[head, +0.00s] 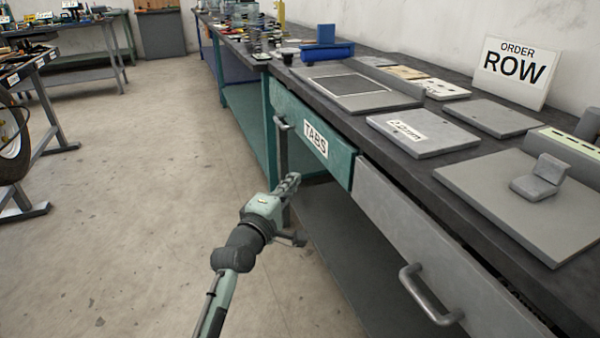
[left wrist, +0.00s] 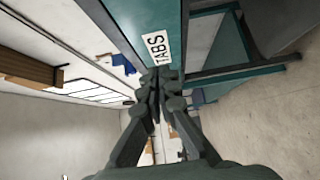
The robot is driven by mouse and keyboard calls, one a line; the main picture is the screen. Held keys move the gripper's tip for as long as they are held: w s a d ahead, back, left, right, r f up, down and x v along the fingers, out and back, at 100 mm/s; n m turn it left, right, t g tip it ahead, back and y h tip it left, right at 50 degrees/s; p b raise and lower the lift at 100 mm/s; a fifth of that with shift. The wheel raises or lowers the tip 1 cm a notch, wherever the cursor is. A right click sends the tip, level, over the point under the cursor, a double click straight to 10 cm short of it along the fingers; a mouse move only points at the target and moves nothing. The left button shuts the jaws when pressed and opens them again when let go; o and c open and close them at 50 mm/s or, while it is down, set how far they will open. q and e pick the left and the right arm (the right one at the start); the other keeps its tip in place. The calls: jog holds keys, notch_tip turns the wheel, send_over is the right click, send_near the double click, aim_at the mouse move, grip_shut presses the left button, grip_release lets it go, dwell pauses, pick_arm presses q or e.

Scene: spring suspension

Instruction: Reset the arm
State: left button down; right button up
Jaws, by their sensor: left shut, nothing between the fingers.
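My left gripper (head: 291,184) is in front of the workbench, just below and beside the teal drawer marked TABS (head: 315,140). Its fingers are together and empty. In the left wrist view the closed fingertips (left wrist: 158,78) show in front of the TABS label (left wrist: 157,47); I cannot tell whether they touch the drawer. The drawer's metal handle (head: 283,124) is just above the gripper in the head view. My right gripper is not in view.
The dark bench top (head: 405,155) holds grey plates, a blue box (head: 325,52) and an ORDER ROW sign (head: 515,71). A grey drawer with a handle (head: 430,296) is at right. Open floor (head: 150,200) lies to the left. A wheel (head: 12,140) stands at the far left.

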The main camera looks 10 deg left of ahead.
pick_arm(q)
jog(key=s+a+f+m+g, duration=0.1)
jog(key=s+f+m+g, duration=0.2)
jog(key=f, duration=0.5)
jog(key=s+a+f+m+g+y, duration=0.1)
jog(key=s+f+m+g, duration=0.15)
jog(key=s+f, duration=0.45)
jog(key=s+a+f+m+g, duration=0.1)
jog(key=s+f+m+g, duration=0.2)
jog(key=f, duration=0.6)
jog(key=s+a+f+m+g+y, duration=0.1)
jog(key=s+a+f+m+g, duration=0.2)
jog(key=s+f, duration=0.4)
jog(key=s+a+f+m+g+y, duration=0.2)
jog(key=s+a+f+m, duration=0.3)
jog(key=s, duration=1)
notch_tip(320, 180, down, 3)
jog(key=shift+s+a+m+g+y, duration=0.3)
jog(key=shift+m+g, duration=0.15)
jog(key=shift+g, duration=0.2)
jog(key=shift+w, duration=0.1)
